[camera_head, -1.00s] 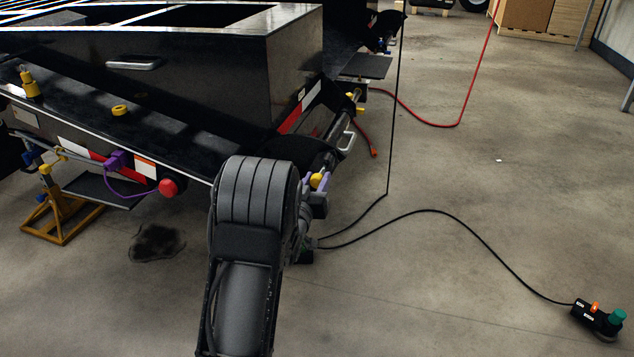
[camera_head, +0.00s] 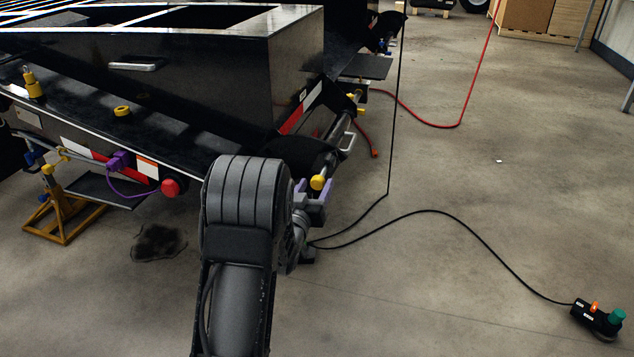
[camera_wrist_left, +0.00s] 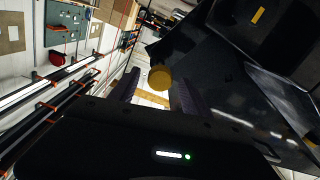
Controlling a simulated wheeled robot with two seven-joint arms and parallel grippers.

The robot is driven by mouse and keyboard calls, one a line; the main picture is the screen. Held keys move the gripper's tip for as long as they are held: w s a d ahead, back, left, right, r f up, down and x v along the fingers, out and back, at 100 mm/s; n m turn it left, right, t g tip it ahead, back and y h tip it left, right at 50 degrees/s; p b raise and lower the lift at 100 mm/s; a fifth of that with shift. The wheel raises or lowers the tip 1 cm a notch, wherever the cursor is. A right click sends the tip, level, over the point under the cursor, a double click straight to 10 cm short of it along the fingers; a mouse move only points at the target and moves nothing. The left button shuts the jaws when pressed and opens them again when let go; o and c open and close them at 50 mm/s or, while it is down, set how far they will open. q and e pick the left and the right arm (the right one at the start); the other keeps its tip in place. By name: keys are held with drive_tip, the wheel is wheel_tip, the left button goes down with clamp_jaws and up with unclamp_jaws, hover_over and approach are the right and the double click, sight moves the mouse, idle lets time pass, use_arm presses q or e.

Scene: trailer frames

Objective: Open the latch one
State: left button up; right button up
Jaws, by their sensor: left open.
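A latch with a yellow round end (camera_head: 318,182) sits at the near corner of the dark trailer (camera_head: 296,75). A grey bar and a silver loop handle (camera_head: 347,141) run behind it along the trailer's side. My left gripper (camera_head: 315,187) is open, its purple-grey fingers on either side of the yellow end in the head view. In the left wrist view the yellow end (camera_wrist_left: 160,77) shows between and beyond the two fingers. I cannot tell whether they touch it. My left arm hides part of the trailer's corner. My right gripper is in neither view.
A red knob (camera_head: 170,187) and a purple plug (camera_head: 118,161) are on the trailer's rear edge. A yellow stand (camera_head: 62,205) is below. A black cable (camera_head: 440,211) crosses the floor to a control box (camera_head: 597,318). The right floor is mostly clear.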

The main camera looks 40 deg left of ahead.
use_arm(q)
drive_tip(key=p+v, duration=0.1)
drive_tip(key=v, duration=0.4)
drive_tip(key=shift+s+d, duration=0.15)
drive_tip(key=shift+s, duration=0.2)
drive_tip(key=shift+d, duration=0.1)
drive_tip(key=m+b, duration=0.5)
drive_tip(key=m, duration=2.2)
drive_tip(key=shift+w+f, duration=0.1)
